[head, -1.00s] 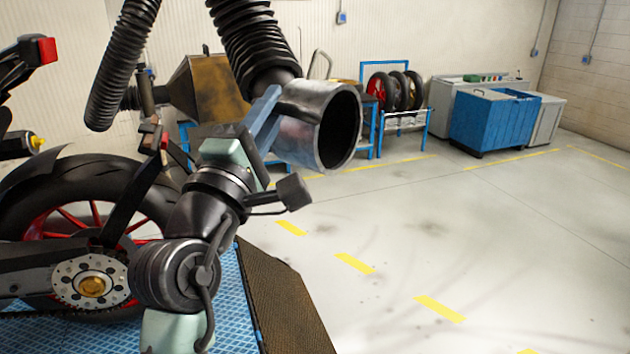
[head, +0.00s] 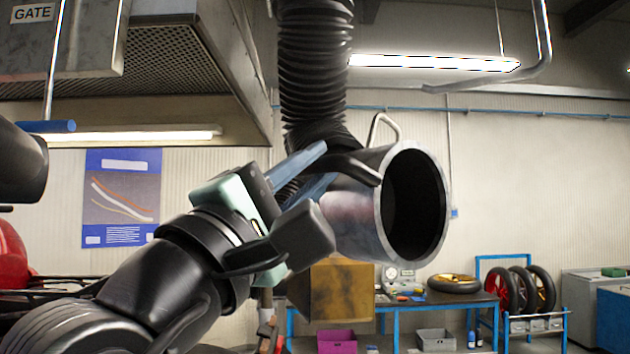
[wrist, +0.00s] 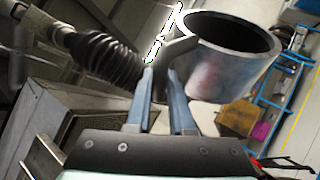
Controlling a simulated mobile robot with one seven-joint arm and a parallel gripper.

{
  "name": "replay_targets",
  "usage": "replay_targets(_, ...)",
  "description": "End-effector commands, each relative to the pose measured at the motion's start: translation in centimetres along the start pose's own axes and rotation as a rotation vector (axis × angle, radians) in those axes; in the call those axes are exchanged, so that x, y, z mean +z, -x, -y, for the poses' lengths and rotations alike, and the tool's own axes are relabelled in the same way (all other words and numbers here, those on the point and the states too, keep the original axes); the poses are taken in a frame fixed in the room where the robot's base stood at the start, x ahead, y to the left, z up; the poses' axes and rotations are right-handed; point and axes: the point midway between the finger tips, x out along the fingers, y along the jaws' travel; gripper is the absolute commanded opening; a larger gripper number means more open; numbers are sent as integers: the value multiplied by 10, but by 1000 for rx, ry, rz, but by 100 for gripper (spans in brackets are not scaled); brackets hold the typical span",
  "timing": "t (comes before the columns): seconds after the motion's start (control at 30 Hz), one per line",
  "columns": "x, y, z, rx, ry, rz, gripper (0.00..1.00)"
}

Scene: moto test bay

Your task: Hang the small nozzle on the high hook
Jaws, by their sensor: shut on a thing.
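The nozzle (head: 350,218) is a short, wide metal cylinder on a black corrugated hose (head: 313,65), its open mouth facing right. A thin wire loop (head: 385,122) stands up from its top. My gripper (head: 312,172) has its blue fingers shut on the nozzle's dark handle and holds it in the air. The wrist view shows the fingers (wrist: 163,88) on either side of that handle, with the nozzle (wrist: 222,68) beyond. A grey bent bar (head: 541,50), seemingly the high hook, hangs at upper right, apart from the nozzle; its free end points left.
A perforated hood (head: 130,65) marked GATE hangs at upper left, with a rod and blue bar (head: 45,126) before it. A lit lamp (head: 435,63) is on the right. A blue bench (head: 470,298) and tyre rack (head: 537,315) stand behind. The air right of the nozzle looks clear.

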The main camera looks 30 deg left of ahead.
Motion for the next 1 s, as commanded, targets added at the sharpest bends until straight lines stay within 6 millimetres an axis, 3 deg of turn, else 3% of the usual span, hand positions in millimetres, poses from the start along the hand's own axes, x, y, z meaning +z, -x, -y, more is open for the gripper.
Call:
replay_targets(0.6,36,3,3,5,-2,3,0)
replay_targets(1.0,44,4,3,6,-1,2,0)
